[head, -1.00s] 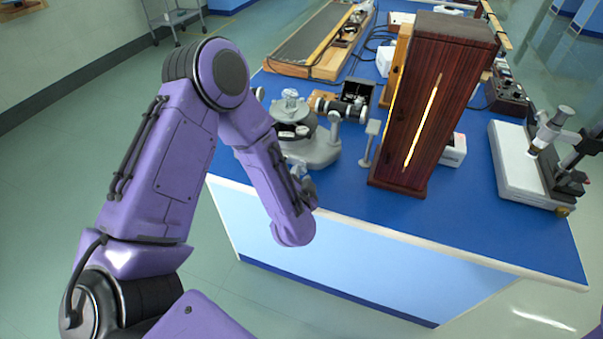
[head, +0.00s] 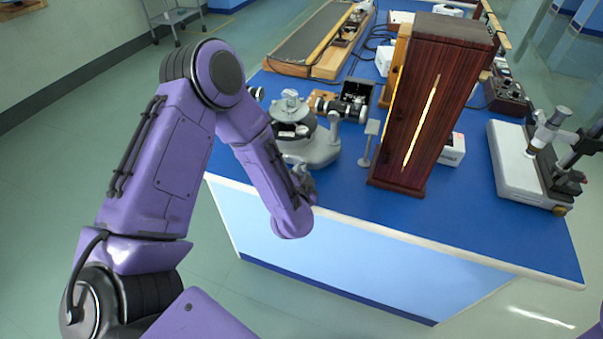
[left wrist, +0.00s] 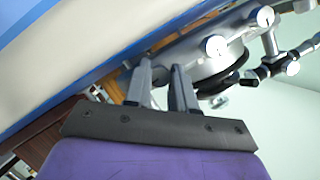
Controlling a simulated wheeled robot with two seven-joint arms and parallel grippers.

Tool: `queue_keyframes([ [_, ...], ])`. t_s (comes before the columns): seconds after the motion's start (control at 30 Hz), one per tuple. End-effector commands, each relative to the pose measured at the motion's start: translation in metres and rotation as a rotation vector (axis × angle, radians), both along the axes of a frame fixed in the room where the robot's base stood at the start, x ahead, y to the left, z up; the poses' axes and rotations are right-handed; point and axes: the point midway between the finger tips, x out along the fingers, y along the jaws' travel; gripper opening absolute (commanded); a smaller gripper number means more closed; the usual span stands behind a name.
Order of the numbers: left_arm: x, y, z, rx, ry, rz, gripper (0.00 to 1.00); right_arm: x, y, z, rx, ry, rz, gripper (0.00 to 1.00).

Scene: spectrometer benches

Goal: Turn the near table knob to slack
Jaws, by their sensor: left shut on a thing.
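The spectrometer (head: 312,148), a grey instrument with a round table on top, stands near the front left edge of the blue bench. My left gripper (head: 303,178) is low at its near side, mostly covered by my purple forearm. In the left wrist view, my left gripper's two grey fingers (left wrist: 161,70) are close together at the spectrometer's grey body. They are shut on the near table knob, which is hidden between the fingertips. Silver knobs (left wrist: 217,47) show farther right, apart from the fingers. My right gripper is not in view.
A tall dark wooden case (head: 432,110) stands right of the spectrometer, with a small grey stand (head: 370,142) between them. A white-based microscope (head: 522,165) is at the far right. The front right strip of the blue bench (head: 480,225) is clear.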

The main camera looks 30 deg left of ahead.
Motion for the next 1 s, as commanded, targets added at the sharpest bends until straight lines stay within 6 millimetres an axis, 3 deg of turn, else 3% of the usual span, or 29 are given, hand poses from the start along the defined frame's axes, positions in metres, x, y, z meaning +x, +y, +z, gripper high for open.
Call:
queue_keyframes([
  [0.43, -0.001, 0.001, 0.002, -0.367, -0.085, -0.003, 0.0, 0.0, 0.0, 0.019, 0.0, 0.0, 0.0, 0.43],
  [1.0, -0.001, 0.003, 0.0, -0.894, -0.215, -0.002, 0.0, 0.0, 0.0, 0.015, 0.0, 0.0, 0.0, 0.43],
])
